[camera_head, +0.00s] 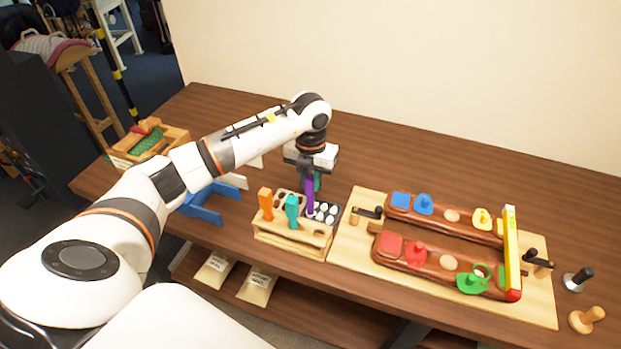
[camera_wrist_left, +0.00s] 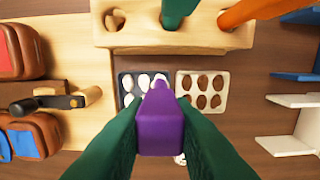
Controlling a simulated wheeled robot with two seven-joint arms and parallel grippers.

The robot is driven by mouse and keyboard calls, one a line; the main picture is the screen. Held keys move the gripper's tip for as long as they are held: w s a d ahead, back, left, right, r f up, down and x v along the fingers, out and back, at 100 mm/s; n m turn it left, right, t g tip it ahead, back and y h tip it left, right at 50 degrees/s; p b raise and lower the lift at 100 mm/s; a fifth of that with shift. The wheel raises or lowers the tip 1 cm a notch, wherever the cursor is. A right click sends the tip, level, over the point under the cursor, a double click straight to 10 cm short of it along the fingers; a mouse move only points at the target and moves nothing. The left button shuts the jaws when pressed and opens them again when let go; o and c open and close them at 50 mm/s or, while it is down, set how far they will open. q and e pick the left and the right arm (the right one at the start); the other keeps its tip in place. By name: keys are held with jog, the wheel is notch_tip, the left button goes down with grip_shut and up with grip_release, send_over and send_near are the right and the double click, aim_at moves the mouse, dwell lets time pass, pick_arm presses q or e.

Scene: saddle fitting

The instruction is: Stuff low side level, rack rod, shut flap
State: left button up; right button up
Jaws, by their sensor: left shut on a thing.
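My left gripper (camera_head: 312,172) is shut on a purple rod (camera_head: 310,196), held just behind the rack over the trays. The rod also shows between the dark green fingers in the left wrist view (camera_wrist_left: 160,128); its lower end is hidden. The wooden rack (camera_head: 290,241) holds an orange-handled tool (camera_head: 266,203) and a teal-handled tool (camera_head: 292,211). Two brown padded panels (camera_head: 432,262) lie on a pale board, with blue, red, yellow and green flaps. The green flap (camera_head: 471,284) has a round piece beside it. A yellow level (camera_head: 511,245) with a red end lies across the panels' right ends.
A dark tray of white balls (camera_wrist_left: 131,98) and a white tray of brown balls (camera_wrist_left: 200,106) sit behind the rack. Black-handled clamps (camera_head: 368,212) flank the panels. Blue and white brackets (camera_head: 205,213) lie left of the rack.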

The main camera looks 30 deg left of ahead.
pick_arm(q)
jog(key=shift+r+p, duration=0.65)
jog(key=shift+r, duration=0.2)
jog(key=shift+r+p, duration=1.6)
jog(key=shift+r, duration=1.1)
